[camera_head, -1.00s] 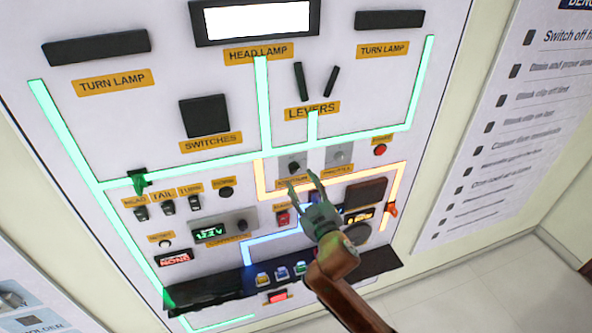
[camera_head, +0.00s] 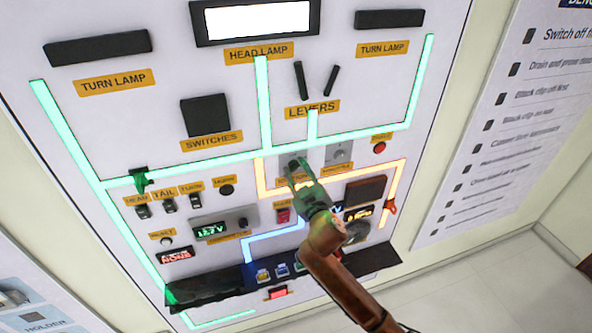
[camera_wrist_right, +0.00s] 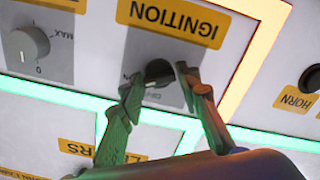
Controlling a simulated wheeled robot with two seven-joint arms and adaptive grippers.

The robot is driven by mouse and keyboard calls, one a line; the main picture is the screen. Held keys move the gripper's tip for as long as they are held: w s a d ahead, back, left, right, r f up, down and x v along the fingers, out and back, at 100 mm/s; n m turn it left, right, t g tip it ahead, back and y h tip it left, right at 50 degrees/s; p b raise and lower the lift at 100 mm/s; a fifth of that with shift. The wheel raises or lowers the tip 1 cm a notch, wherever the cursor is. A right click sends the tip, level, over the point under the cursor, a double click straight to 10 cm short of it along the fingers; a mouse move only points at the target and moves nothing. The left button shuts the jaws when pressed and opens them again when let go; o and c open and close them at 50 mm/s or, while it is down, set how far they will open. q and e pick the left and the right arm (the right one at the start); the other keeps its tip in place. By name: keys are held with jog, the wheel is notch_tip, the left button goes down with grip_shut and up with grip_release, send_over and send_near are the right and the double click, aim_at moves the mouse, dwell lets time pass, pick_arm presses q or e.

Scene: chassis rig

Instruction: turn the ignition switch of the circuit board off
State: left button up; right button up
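The ignition switch is a dark round knob (camera_wrist_right: 158,72) on a grey plate under an upside-down IGNITION label (camera_wrist_right: 178,20) in the right wrist view. In the head view its grey plate (camera_head: 285,159) is mostly covered by my right gripper. My right gripper (camera_wrist_right: 160,80) has one finger on each side of the knob, with the fingertips apart and close to its edges. Firm contact cannot be made out. It also shows in the head view (camera_head: 298,168), over the ignition plate. The knob's pointer direction is not clear. My left gripper is out of view.
Beside the ignition is another grey knob (camera_wrist_right: 28,45) marked MAX and 0. A red button (camera_head: 379,148) and a HORN button (camera_wrist_right: 311,78) are near. Levers (camera_head: 315,80) stand above. A dark ledge (camera_head: 210,288) juts out below.

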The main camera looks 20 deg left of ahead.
jog(key=c, duration=0.7)
jog(key=n+p, duration=0.2)
jog(key=n, duration=0.3)
jog(key=shift+n, duration=0.3)
jog(key=n+p, duration=0.1)
jog(key=n, duration=0.3)
jog(key=shift+f, duration=0.1)
jog(key=shift+f+n+p, duration=0.1)
jog(key=shift+n+p, duration=0.5)
jog(key=shift+n, duration=0.5)
jog(key=o, duration=1.1)
